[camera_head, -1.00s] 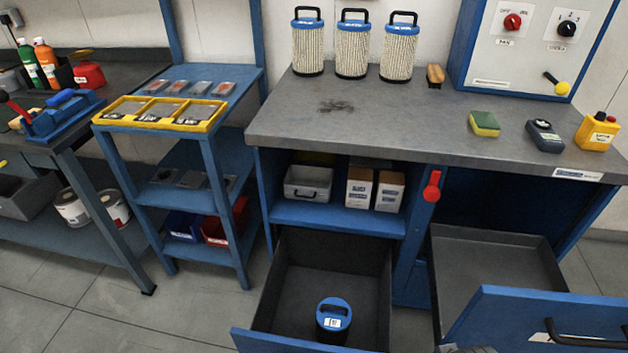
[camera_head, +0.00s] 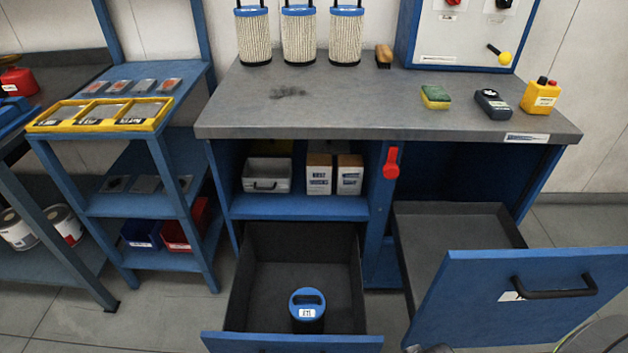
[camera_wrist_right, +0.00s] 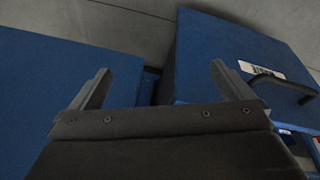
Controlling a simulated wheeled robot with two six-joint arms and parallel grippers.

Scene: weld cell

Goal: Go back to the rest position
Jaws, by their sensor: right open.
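My right gripper (camera_wrist_right: 160,82) shows in the right wrist view with its two fingers wide apart and nothing between them. Blue panels lie beyond it on both sides, and the one at the right carries a dark handle (camera_wrist_right: 283,86) and a white label. In the head view a grey rounded part, probably of my right arm, shows at the bottom right corner in front of the open right drawer (camera_head: 520,295). My left gripper is in neither view.
The left drawer (camera_head: 290,343) is also open, with a blue-topped canister (camera_head: 307,308) inside. A blue shelf rack (camera_head: 170,165) stands left. Floor shows between rack and drawer.

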